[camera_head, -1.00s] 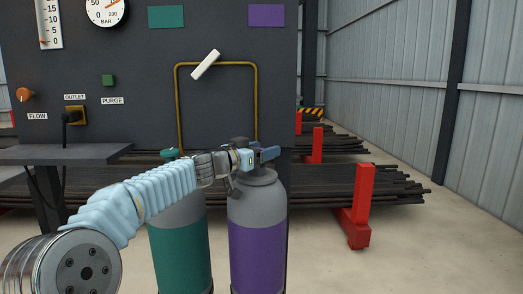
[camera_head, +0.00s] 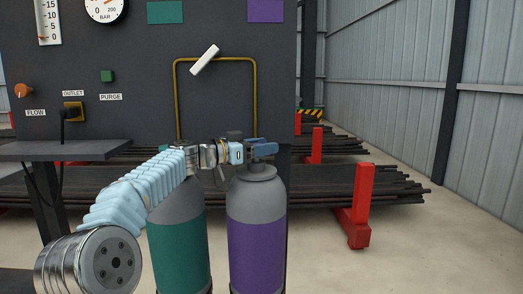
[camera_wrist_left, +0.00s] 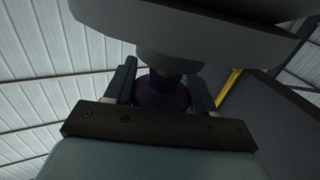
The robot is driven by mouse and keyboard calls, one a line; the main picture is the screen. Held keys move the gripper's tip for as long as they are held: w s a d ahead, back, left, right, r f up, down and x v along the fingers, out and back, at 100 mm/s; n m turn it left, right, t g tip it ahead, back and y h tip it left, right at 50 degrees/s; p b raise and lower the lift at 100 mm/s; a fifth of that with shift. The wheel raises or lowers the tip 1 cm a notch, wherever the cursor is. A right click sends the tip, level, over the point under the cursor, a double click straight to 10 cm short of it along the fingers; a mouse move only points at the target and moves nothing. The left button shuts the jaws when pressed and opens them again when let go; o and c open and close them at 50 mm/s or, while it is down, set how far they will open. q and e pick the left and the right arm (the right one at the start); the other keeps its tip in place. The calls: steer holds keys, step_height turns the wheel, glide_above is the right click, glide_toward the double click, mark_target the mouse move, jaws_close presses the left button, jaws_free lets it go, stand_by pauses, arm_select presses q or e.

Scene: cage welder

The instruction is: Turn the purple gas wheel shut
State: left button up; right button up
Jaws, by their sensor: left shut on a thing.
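The purple gas cylinder (camera_head: 256,240) stands upright on the floor with a grey shoulder and neck. My left gripper (camera_head: 262,149) is at its top, reaching in from the left. In the left wrist view the dark purple wheel (camera_wrist_left: 163,93) sits between the two fingers, and the gripper is shut on it. In the head view the gripper hides the wheel. My right gripper is not in view.
A teal cylinder (camera_head: 180,245) stands close on the left, its top hidden behind my left arm. Behind is a dark panel (camera_head: 130,60) with a yellow pipe (camera_head: 255,85) and white lever (camera_head: 204,60). A red rack post (camera_head: 360,205) is at right.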

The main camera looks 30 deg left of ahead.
arm_select(q)
steer(key=shift+s+d+m+g+h+p, duration=0.1)
steer(key=shift+m+g+h+p, duration=0.3)
steer(key=shift+m+g+h, duration=0.8)
steer(key=shift+h, duration=0.4)
steer(key=o, duration=1)
steer(key=shift+r, duration=0.2)
step_height(320, 180, up, 2)
steer(key=shift+r+p, duration=0.25)
steer(key=shift+p, duration=0.3)
steer(key=s+d+r+b, duration=0.1)
steer(key=s+d+r, duration=0.1)
steer(key=s+r, duration=0.1)
steer(key=s+d+r+b, duration=0.1)
steer(key=s+d+r, duration=0.1)
steer(key=s, duration=0.3)
steer(key=s+d+r+b, duration=0.1)
steer(key=s+d+r, duration=0.2)
steer(key=s+r, duration=0.1)
steer(key=shift+s+d+r, duration=0.1)
steer(key=shift+r, duration=0.5)
